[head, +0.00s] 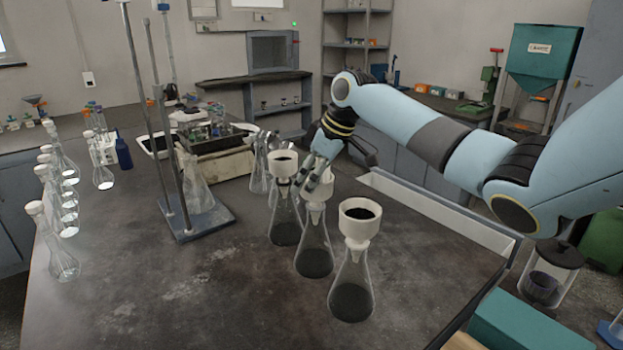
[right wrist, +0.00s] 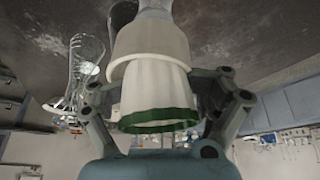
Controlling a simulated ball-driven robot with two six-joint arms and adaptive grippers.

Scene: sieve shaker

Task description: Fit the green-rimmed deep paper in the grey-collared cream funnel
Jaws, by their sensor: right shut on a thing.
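The deep paper (right wrist: 155,88) is pale and fluted with a dark green rim. It shows in the right wrist view, where the picture is upside down. My right gripper (head: 317,178) is shut on it, with a finger on each side. The paper's narrow end is at the mouth of a cream funnel (right wrist: 150,38) and looks partly inside; how deep is hidden. In the head view this is the middle funnel (head: 317,213), on a clear flask (head: 314,245), largely covered by my fingers. I cannot make out the paper in that view. My left gripper is not in view.
A front flask with a pale funnel (head: 360,221) and a back one with a funnel (head: 283,166) stand close on both sides. A metal stand (head: 205,222) is to the left, with several flasks beyond. The front left of the bench (head: 170,300) is clear.

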